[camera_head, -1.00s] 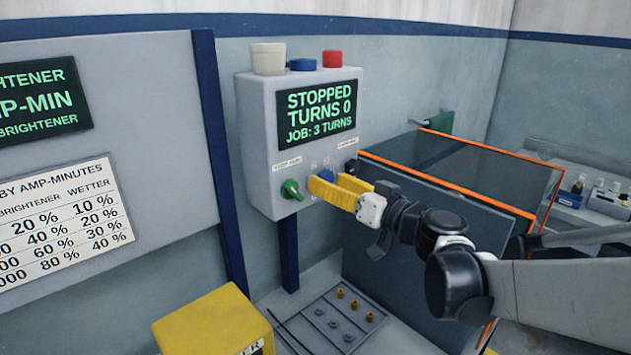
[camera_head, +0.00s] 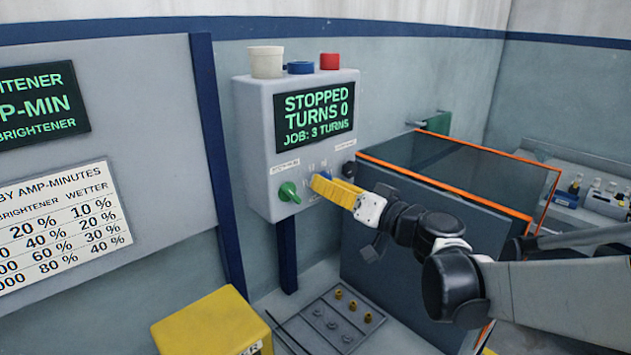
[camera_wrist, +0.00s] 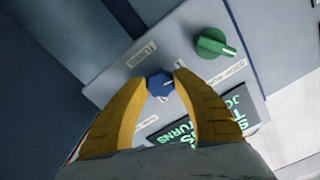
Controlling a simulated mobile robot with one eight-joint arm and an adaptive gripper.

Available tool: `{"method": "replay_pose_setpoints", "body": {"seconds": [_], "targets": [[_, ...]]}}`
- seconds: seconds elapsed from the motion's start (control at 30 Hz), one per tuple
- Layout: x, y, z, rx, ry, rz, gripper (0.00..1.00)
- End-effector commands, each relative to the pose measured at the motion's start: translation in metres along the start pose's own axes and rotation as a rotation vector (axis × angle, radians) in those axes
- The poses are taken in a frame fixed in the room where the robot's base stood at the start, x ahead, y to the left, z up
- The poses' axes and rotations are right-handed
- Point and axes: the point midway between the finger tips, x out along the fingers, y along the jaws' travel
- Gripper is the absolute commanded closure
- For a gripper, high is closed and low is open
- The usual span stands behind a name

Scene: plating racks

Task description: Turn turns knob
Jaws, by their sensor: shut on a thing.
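Below the screen are a green knob (camera_head: 289,192) at left, a blue knob in the middle and a dark knob (camera_head: 349,169) at right. My gripper (camera_head: 318,182) reaches the box front with its yellow fingers. In the wrist view, the fingertips (camera_wrist: 161,85) are shut on the blue knob (camera_wrist: 159,83), one on each side. Its white pointer line shows. The green knob (camera_wrist: 212,44) stands apart from the fingers.
A dark panel and an orange-edged glass tank (camera_head: 450,160) stand close to the right, beside my arm. A yellow box (camera_head: 210,320) and a grey tray with small fittings (camera_head: 335,320) sit below.

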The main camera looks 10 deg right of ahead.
Motion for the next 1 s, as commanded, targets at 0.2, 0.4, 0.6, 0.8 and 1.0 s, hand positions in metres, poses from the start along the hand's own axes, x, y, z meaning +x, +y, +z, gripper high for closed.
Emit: {"method": "replay_pose_setpoints", "body": {"seconds": [0.2, 0.4, 0.6, 0.8, 1.0], "targets": [[0.0004, -0.0013, -0.0015, 0.199, 0.001, -0.001, 0.96], [0.0004, -0.0019, -0.0017, 0.390, 0.001, -0.001, 0.96], [0.0004, -0.0024, -0.0018, 0.580, 0.001, -0.001, 0.96], [0.0005, -0.0027, -0.0022, 0.770, 0.001, -0.001, 0.96], [0.0006, -0.0031, -0.0027, 0.960, 0.001, -0.001, 0.96]]}}
